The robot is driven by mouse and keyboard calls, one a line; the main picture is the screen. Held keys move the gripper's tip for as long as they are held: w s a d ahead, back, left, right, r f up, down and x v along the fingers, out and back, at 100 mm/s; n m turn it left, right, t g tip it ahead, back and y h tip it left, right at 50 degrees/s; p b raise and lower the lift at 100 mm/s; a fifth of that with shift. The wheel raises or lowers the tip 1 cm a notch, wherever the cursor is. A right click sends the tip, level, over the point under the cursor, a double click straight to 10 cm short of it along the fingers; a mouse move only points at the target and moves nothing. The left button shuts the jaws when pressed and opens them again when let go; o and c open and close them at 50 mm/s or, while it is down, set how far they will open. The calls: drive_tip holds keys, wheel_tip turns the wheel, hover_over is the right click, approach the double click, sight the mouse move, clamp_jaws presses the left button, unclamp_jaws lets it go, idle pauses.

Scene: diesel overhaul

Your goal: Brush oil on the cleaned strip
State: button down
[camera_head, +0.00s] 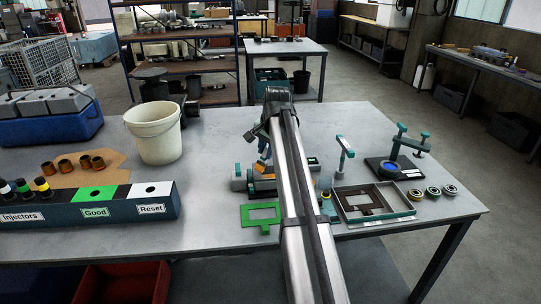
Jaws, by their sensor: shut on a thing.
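My gripper (264,146) is beyond my silver arm, pointing down over a low teal and grey fixture (240,183). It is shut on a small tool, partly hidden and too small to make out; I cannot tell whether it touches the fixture. I cannot pick out the cleaned strip for certain. A dark stand (408,174) with a teal post holds a round blue item (390,167) at the right.
A green frame (245,221) lies in front of the fixture. A shallow tray (346,213) holds a brown frame-shaped piece. Several round parts (433,191) sit near the right edge. A white bucket (156,137) and a labelled sorting box (50,226) stand left; table between bucket and fixture is clear.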

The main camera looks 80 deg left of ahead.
drive_tip(key=shift+r, duration=2.8)
